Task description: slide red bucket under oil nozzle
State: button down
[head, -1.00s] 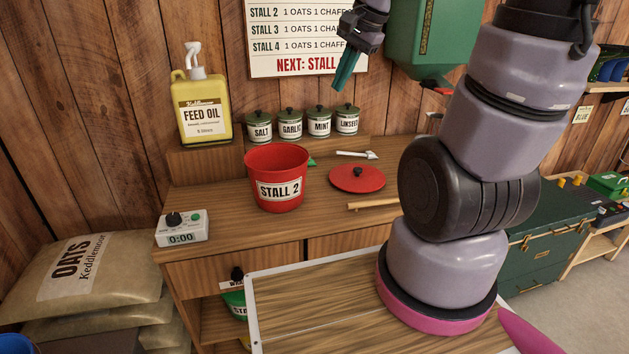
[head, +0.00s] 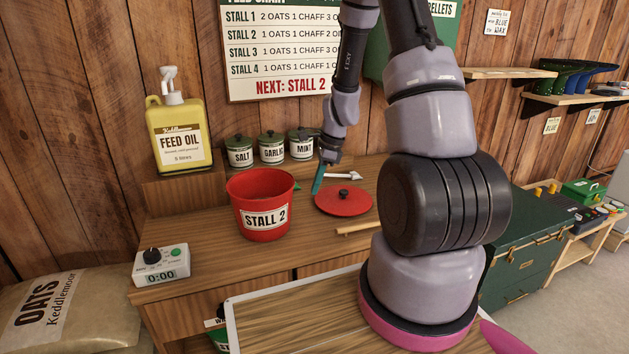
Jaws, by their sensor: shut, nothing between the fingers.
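The red bucket (head: 263,196), labelled STALL 2, stands upright and open on the wooden bench, left of middle. The yellow feed oil jug (head: 181,131) stands on a raised wooden block behind and to the left of it. Its white pump nozzle (head: 170,82) is on top, and the bucket stands to its right and forward. My gripper (head: 317,186) is shut with its teal fingers pointing down, to the right of the bucket, above or near the bench. It appears apart from the bucket. Nothing shows in the fingers.
A red lid (head: 343,202) lies right of the bucket, near my gripper. A white scoop (head: 343,175) and a wooden stick (head: 358,228) lie nearby. Jars (head: 271,147) line the back. A timer (head: 161,266) sits at the front left. Bench between timer and bucket is clear.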

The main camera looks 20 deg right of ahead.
jog(key=x, duration=0.6)
jog(key=shift+w+a, duration=0.15)
jog(key=shift+a, duration=0.45)
jog(key=shift+w+a, duration=0.15)
jog(key=shift+a, duration=0.45)
jog(key=shift+w+a, duration=0.2)
jog(key=shift+a, duration=0.5)
jog(key=w+a, duration=0.2)
jog(key=a, duration=0.5)
jog(key=w+a, duration=0.1)
jog(key=a, duration=0.6)
jog(key=w+a, duration=0.2)
jog(key=a, duration=0.5)
jog(key=shift+w+a, duration=0.2)
jog(key=shift+w, duration=0.15)
